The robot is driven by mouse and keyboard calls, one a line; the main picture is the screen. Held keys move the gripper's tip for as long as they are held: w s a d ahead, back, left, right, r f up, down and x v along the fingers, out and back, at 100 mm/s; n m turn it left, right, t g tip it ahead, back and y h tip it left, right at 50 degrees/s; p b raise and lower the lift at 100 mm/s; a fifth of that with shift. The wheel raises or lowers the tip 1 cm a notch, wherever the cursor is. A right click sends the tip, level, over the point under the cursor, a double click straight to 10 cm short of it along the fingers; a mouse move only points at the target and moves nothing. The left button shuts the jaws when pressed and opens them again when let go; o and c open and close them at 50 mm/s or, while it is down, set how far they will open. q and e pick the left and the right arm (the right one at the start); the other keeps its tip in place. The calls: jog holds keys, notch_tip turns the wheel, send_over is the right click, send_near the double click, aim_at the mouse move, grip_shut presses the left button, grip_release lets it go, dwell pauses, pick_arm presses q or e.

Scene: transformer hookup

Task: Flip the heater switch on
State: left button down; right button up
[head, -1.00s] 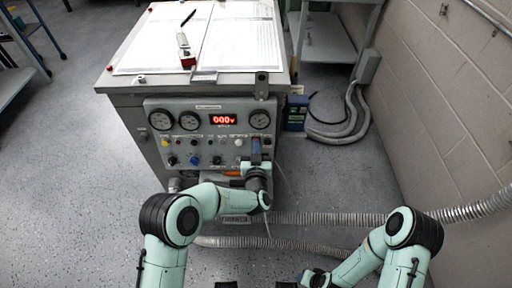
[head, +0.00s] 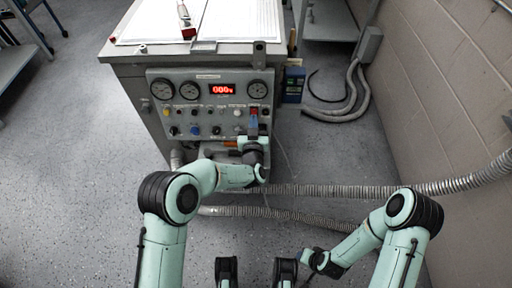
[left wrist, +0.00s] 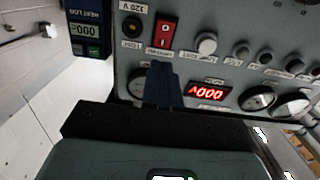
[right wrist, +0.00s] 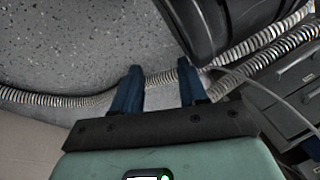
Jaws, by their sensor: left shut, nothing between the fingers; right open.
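A red rocker switch (left wrist: 166,31) in a dark frame is on the grey panel in the left wrist view, beside a "120 V" label. I take it for the heater switch; its on or off position is not clear. In the head view the red switch (head: 254,111) shows at the panel's right side, just above my left fingertips. My left gripper (head: 253,128) is shut and empty. Its blue fingertips (left wrist: 164,68) point at the panel just short of the switch; contact cannot be told. My right gripper (right wrist: 159,80) is open and empty over the floor, away from the panel.
The panel's red display (head: 222,90) reads zeros, with gauges, knobs and buttons around it. A blue meter (left wrist: 86,30) is beside the panel. Ribbed hoses (head: 340,190) cross the floor in front of the cabinet. A block wall (head: 440,90) stands at the right.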

pick_arm(q)
jog(key=s+r+p, duration=0.2)
jog(key=s, duration=0.7)
jog(key=shift+s+r, duration=0.3)
jog(key=shift+r, duration=0.1)
pick_arm(e)
jog(key=shift+s+a+r+y, duration=0.2)
jog(key=shift+a+r, duration=0.25)
jog(key=shift+r, duration=0.4)
jog(key=shift+s+a+r+y, duration=0.1)
jog(key=shift+s+a+r, duration=0.1)
jog(key=shift+a+r, duration=0.45)
jog(key=shift+d+r, duration=0.15)
jog(key=shift+d, duration=0.1)
